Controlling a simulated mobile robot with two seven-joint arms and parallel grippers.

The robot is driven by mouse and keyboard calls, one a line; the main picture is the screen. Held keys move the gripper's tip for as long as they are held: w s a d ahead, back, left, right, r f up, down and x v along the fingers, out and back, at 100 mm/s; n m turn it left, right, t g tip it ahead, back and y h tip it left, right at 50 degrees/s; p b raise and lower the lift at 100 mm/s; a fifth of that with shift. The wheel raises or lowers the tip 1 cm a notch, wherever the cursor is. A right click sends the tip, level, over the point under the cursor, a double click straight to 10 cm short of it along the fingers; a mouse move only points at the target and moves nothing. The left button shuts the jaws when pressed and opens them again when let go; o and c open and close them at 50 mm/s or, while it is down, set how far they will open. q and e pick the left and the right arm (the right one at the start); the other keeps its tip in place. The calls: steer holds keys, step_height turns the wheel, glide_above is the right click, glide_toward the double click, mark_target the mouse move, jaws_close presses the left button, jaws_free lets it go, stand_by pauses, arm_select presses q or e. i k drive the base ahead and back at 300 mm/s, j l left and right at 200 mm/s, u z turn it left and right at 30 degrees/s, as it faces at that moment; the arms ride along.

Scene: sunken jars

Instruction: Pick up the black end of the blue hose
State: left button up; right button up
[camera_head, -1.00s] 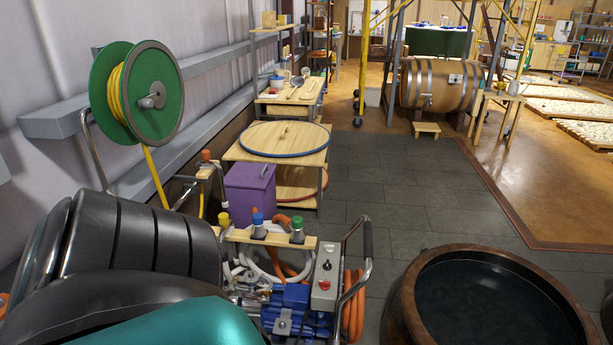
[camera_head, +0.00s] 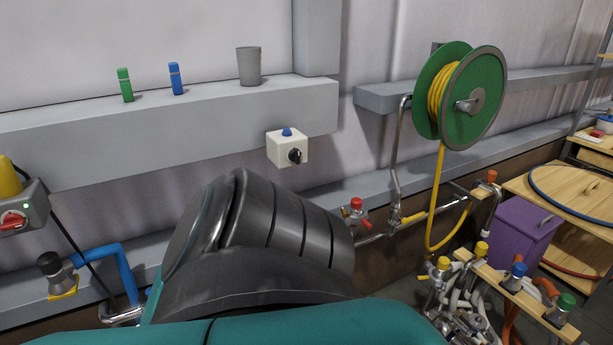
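A blue hose (camera_head: 125,272) shows at the lower left, against the wall. Its black end (camera_head: 50,264) points left and up, and sits at a small yellow piece. The lower part of the hose runs down towards a metal fitting near the picture's bottom edge. My own black and teal arm parts fill the lower middle, right of the hose. Neither of my grippers is in view.
A grey ledge (camera_head: 200,125) runs along the wall, with a white switch box (camera_head: 287,148) on its front. A grey control box (camera_head: 22,210) is at the far left. A green reel (camera_head: 470,95) with yellow hose and a purple bin (camera_head: 522,235) stand right.

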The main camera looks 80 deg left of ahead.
mark_target(56, 272)
steer(key=l+u, duration=0.2)
steer(key=u, duration=3.9)
